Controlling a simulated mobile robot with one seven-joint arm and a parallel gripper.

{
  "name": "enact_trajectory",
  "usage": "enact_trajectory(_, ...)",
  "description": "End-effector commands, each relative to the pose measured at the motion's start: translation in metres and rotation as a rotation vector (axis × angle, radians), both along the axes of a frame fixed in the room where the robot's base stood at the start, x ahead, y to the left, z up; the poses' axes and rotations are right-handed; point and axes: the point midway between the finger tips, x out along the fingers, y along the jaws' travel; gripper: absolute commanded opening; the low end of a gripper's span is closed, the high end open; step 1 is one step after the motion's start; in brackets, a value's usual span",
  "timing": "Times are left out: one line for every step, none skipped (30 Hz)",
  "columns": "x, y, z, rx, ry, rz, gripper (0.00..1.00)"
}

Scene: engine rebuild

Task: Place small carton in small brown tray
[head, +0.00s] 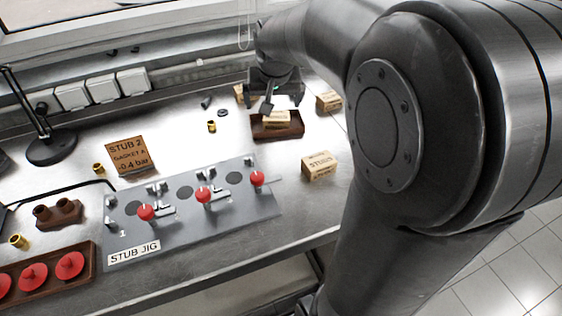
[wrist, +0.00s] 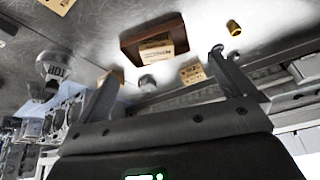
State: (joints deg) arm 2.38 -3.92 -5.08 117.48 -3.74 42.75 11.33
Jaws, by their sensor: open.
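The small brown tray (head: 292,132) lies on the steel bench near the back right. A small carton (head: 277,119) sits in it, toward its back side. The wrist view also shows the tray (wrist: 130,41) and the carton (wrist: 157,51) in it. My gripper (head: 279,101) is just above and behind the tray in the head view. Its two fingers stand wide apart in the wrist view (wrist: 164,66), with nothing held between them. The carton is apart from both fingers in the wrist view. My gripper hides part of the area behind the tray.
Other cartons stand right of the tray (head: 328,101), in front of it (head: 319,166) and behind it (head: 240,92). A brass fitting (head: 212,126) stands to its left. The stub jig (head: 190,205) with red knobs fills the bench front. A black lamp stand (head: 50,150) is far left.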

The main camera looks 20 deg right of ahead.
Motion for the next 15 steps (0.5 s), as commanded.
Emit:
enact_trajectory(-0.019,0.007,0.009,0.001,-0.011,0.019,0.99)
enact_trajectory(-0.030,0.011,0.013,0.002,-0.014,0.033,0.99)
enact_trajectory(-0.044,0.017,0.017,0.002,-0.019,0.050,0.99)
enact_trajectory(-0.054,0.021,0.020,0.003,-0.022,0.063,0.99)
enact_trajectory(-0.065,0.025,0.022,0.002,-0.025,0.076,0.99)
enact_trajectory(-0.080,0.030,0.025,0.002,-0.029,0.093,0.99)
enact_trajectory(-0.090,0.033,0.027,0.001,-0.033,0.105,0.99)
enact_trajectory(-0.101,0.037,0.028,-0.001,-0.036,0.119,0.99)
enact_trajectory(-0.115,0.041,0.029,-0.003,-0.040,0.137,0.99)
enact_trajectory(-0.125,0.044,0.029,-0.005,-0.043,0.149,0.99)
enact_trajectory(-0.136,0.048,0.029,-0.008,-0.046,0.162,0.99)
enact_trajectory(-0.149,0.052,0.028,-0.010,-0.051,0.180,0.99)
enact_trajectory(-0.159,0.054,0.028,-0.012,-0.054,0.191,0.99)
enact_trajectory(-0.169,0.057,0.027,-0.015,-0.056,0.203,0.99)
enact_trajectory(-0.181,0.060,0.025,-0.018,-0.059,0.218,0.99)
